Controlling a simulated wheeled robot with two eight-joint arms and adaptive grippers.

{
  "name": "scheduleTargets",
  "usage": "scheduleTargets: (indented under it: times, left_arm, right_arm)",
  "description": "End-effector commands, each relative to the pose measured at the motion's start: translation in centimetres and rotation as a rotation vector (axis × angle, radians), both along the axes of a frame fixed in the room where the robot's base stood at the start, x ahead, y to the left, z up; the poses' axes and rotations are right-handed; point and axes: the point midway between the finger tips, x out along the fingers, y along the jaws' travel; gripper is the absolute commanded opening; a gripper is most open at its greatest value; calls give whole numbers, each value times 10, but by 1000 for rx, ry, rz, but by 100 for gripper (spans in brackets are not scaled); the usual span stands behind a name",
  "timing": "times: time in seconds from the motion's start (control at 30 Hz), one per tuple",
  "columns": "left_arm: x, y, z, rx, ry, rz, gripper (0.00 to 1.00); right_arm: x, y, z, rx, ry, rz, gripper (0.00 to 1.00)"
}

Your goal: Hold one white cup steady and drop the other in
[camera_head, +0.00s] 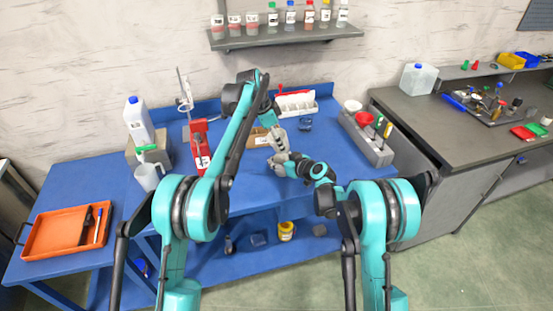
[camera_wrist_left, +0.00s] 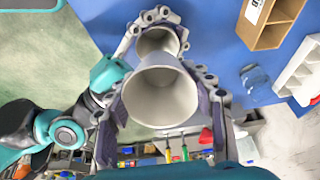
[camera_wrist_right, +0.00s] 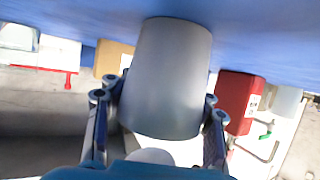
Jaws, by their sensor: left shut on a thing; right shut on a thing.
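In the left wrist view my left gripper (camera_wrist_left: 165,100) is shut around a white cup (camera_wrist_left: 162,97), whose wide mouth faces the camera. A second white cup (camera_wrist_left: 157,42) shows just beyond it, between the fingers of my right gripper (camera_wrist_left: 152,28). In the right wrist view a cup, grey in shadow (camera_wrist_right: 166,75), stands large between my right gripper's fingertips (camera_wrist_right: 160,100). In the head view my left gripper (camera_head: 278,138) is just above my right gripper (camera_head: 281,163); the cups there are mostly hidden. I cannot tell whether the cups touch or nest.
A blue bench (camera_head: 235,180) lies below the grippers. A brown box (camera_head: 258,138), a white tray (camera_head: 297,104) and a red stand (camera_head: 200,145) are close behind or left. A grey rack with funnels (camera_head: 367,140) stands to the right. An orange tray (camera_head: 68,232) is far left.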

Motion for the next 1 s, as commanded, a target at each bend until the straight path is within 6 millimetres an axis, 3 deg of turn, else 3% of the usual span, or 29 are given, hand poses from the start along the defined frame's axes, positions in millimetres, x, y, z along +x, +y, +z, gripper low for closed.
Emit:
scheduleTargets:
  times: [0.87, 0.9, 1.0]
  left_arm:
    - [0, 0, -61, 1, 1, 0, 38]
    - [-1, 0, -61, 2, 2, 0, 58]
    - [-1, 1, -61, 2, 2, -2, 78]
  right_arm:
    - [0, 0, 0, 1, 1, 0, 19]
    - [0, 0, 0, 1, 0, -1, 19]
    - [1, -1, 1, 1, 0, -3, 19]
